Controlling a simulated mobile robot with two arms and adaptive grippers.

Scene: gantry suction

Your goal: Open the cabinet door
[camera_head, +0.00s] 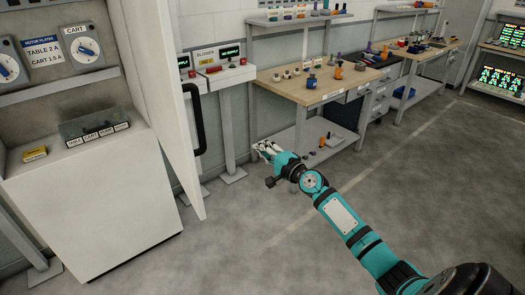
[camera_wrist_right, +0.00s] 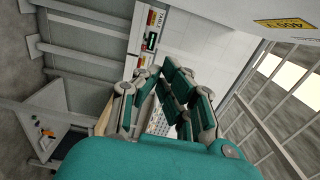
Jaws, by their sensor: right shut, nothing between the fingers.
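The grey cabinet (camera_head: 90,195) stands at the left of the head view. Its pale door (camera_head: 172,95) stands swung out from the cabinet front and is seen nearly edge-on, so the cabinet's inside shows. A black bar handle (camera_head: 196,120) is on the door's right-hand face. My right gripper (camera_head: 262,150) is to the right of the handle in the picture, apart from it, shut and empty. Its fingers also show in the wrist view (camera_wrist_right: 163,85), where neither door nor handle can be made out clearly. My left gripper is in neither view.
Inside the cabinet are two blue dials (camera_head: 84,48), a clear-covered switch box (camera_head: 95,127) and a yellow block (camera_head: 35,154). Control pedestals (camera_head: 228,72) stand behind the door. A wooden workbench (camera_head: 318,95) stands beyond my gripper. The floor in the middle is clear.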

